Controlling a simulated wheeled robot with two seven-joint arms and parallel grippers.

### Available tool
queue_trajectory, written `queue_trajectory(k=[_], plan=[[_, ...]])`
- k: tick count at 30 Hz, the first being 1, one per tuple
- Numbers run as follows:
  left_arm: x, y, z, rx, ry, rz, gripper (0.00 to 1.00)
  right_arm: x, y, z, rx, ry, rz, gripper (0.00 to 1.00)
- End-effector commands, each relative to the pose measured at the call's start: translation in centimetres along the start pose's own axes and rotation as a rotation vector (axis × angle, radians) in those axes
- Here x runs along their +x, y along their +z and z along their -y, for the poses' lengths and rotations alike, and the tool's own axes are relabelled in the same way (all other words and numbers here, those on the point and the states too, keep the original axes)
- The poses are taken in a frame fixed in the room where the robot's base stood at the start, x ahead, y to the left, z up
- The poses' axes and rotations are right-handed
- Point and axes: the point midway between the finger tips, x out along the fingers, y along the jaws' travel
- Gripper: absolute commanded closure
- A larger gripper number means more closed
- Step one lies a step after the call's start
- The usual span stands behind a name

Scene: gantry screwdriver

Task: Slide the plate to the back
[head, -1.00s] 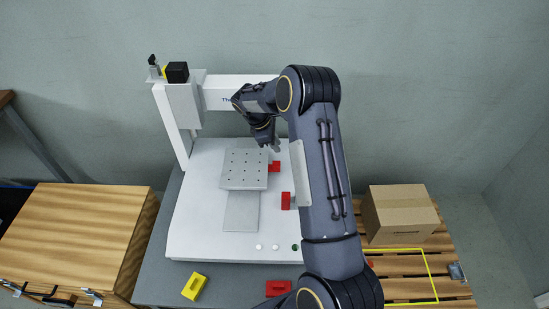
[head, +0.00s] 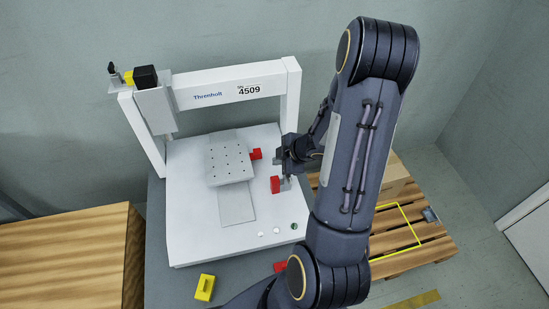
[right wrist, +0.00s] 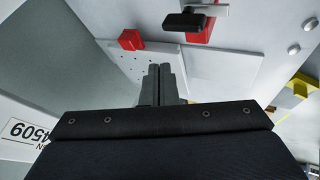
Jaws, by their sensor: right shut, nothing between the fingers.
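The plate (head: 229,163) is a grey square with rows of small holes. It sits at the back end of a smooth grey strip (head: 237,206) on the white machine base, with a red tab (head: 255,154) on its right edge. In the right wrist view, the holed plate (right wrist: 128,62) and the red tab (right wrist: 130,40) lie beyond the fingers. My right gripper (head: 280,154) is to the right of the plate and tab, apart from them. Its fingers (right wrist: 160,70) are together and empty. My left gripper is not in view.
A red block (head: 275,185) with a dark lever in the wrist view (right wrist: 185,21) stands right of the strip. A white gantry frame (head: 230,88) spans the back. A yellow block (head: 204,288) lies at the front, a carton (head: 395,180) at the right.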

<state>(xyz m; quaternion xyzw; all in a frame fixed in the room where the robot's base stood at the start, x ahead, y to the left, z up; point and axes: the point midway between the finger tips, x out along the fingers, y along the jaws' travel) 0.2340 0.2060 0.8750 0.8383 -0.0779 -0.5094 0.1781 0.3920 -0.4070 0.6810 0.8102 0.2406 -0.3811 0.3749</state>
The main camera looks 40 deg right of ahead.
Motion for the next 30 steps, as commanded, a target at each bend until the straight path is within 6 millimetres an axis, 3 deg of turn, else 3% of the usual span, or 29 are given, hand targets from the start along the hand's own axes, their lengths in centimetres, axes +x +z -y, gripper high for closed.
queue_trajectory(k=[1, 12, 18, 30], plan=[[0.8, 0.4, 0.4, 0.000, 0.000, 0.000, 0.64, 1.4, 0.2, 0.3, -0.003, -0.003, -0.002, 1.00], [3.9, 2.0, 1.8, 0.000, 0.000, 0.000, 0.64, 9.2, 0.2, 0.2, -0.004, -0.002, 0.000, 1.00], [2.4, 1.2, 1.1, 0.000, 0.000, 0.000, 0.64, 9.7, -0.1, -2.8, -0.004, 0.001, 0.001, 1.00], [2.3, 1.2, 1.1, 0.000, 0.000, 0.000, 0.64, 10.3, 0.0, -3.6, -0.002, 0.001, 0.002, 1.00]])
